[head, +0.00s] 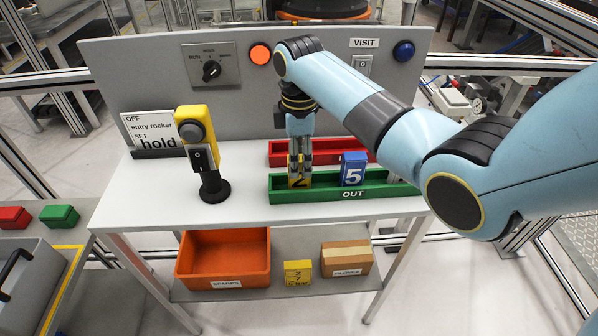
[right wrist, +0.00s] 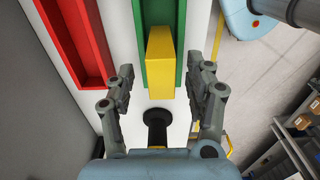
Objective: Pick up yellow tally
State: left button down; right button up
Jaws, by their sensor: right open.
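The yellow tally (head: 299,183), with a dark digit on its face, stands at the left end of the green tray (head: 390,190) marked OUT. It also shows in the right wrist view (right wrist: 160,62), in the green tray (right wrist: 144,12). My right gripper (head: 299,160) is over the tally from above and hides its upper part in the head view. In the right wrist view the jaws (right wrist: 164,85) are open and empty, one finger to each side of the tally's line, with visible gaps. My left gripper is not in view.
A blue tally (head: 353,169) marked 5 stands in the green tray, right of the yellow one. A red tray (head: 330,146) lies behind. A yellow switch unit (head: 196,128) on a black stand is to the left. A grey panel (head: 150,70) rises at the back.

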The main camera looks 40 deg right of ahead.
jog(key=shift+f, duration=1.45)
grip_shut()
